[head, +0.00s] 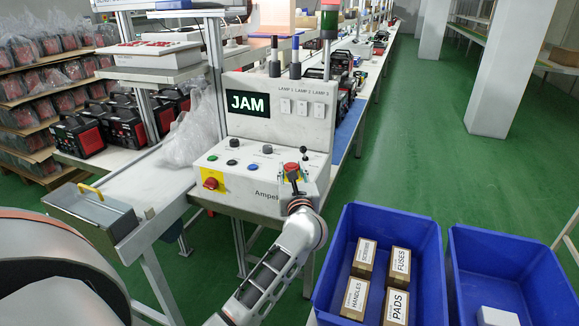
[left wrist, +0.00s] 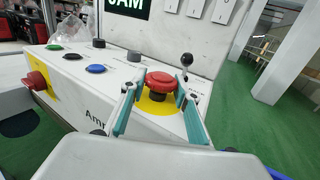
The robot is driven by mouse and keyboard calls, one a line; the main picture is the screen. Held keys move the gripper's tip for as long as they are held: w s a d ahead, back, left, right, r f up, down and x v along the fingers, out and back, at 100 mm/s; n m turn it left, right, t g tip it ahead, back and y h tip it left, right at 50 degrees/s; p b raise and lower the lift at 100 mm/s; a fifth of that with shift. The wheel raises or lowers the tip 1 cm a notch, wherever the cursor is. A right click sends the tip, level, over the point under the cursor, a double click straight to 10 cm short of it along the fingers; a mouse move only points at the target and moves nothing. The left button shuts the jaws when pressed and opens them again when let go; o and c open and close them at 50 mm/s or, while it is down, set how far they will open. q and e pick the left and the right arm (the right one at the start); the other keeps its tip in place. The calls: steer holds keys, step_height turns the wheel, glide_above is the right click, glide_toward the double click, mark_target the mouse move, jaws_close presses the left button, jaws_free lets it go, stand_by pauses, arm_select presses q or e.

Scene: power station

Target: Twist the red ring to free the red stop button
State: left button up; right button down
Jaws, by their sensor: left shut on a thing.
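The red stop button (head: 290,167) sits on a yellow disc on the sloped top of the white control box (head: 222,186). In the left wrist view the button (left wrist: 162,82) is a red mushroom head above a dark collar. I cannot make out the ring as a part separate from the red head. My left gripper (head: 296,178) reaches it from the front. Its two teal-padded fingers, seen in the left wrist view (left wrist: 160,80), stand on either side of the red head and are shut on it. My right gripper is not in view.
A lit screen (head: 248,103) reads JAM. Green, blue and black buttons lie left of the stop button; a black ball-topped lever (left wrist: 186,60) stands close behind it. A red side knob (head: 211,183) is on the box's front. Blue bins (head: 335,270) stand at right.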

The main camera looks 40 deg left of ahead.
arm_select(q)
steer(key=shift+r+m+t+h+p, duration=0.1)
steer(key=shift+m+t+h+p, duration=0.4)
steer(key=shift+m+t+h, duration=0.3)
steer(key=o, duration=1.2)
steer(key=shift+c, duration=0.2)
steer(key=shift+s, duration=0.1)
steer(key=v, duration=1.1)
steer(key=shift+s+d, duration=0.25)
steer(key=shift+s, duration=0.1)
steer(key=shift+r, duration=0.1)
